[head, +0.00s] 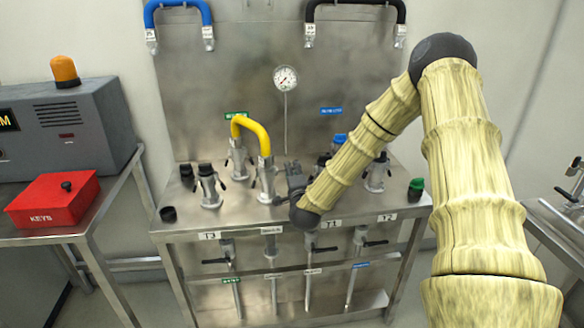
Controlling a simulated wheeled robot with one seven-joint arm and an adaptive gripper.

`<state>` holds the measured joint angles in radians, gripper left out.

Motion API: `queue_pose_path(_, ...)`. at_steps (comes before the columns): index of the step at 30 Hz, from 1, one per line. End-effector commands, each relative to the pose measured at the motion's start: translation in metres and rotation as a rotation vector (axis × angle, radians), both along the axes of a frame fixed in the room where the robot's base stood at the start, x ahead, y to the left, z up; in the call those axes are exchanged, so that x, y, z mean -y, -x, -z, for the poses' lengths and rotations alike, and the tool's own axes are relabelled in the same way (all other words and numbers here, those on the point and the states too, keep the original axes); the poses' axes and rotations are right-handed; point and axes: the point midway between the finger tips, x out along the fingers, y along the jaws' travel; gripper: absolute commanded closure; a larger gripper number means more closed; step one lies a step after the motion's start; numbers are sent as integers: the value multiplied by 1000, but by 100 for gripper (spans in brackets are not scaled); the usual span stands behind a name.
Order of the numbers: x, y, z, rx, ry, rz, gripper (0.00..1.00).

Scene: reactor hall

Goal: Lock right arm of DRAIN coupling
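Several silver couplings with black lever arms stand on the steel bench, and I cannot read which is marked DRAIN. A yellow hose (255,131) joins a rear coupling (237,158) and a front coupling (265,181). My gripper (283,190) is dark and small in the head view, just right of the front hose coupling, at the height of its body. It seems close to or touching that coupling's right side. The right lever there is mostly hidden by my gripper, and its finger opening does not show clearly.
Another coupling with a black cap (208,186) stands left. Right of my gripper are a coupling (376,174) and a green-capped fitting (416,188). A gauge (286,78) is on the back panel. A red KEYS box (54,200) sits on the left table.

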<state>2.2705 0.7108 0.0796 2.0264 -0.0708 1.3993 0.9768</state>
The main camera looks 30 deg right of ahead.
Motion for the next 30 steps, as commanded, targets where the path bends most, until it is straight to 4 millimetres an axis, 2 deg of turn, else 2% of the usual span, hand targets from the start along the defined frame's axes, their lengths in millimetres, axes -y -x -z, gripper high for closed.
queue_pose_path(6,9,-19,0,0,1,0,71)
queue_pose_path(18,11,-23,0,0,1,0,71)
queue_pose_path(23,11,-23,0,0,1,0,100)
queue_pose_path(30,11,-23,1,0,-1,0,100)
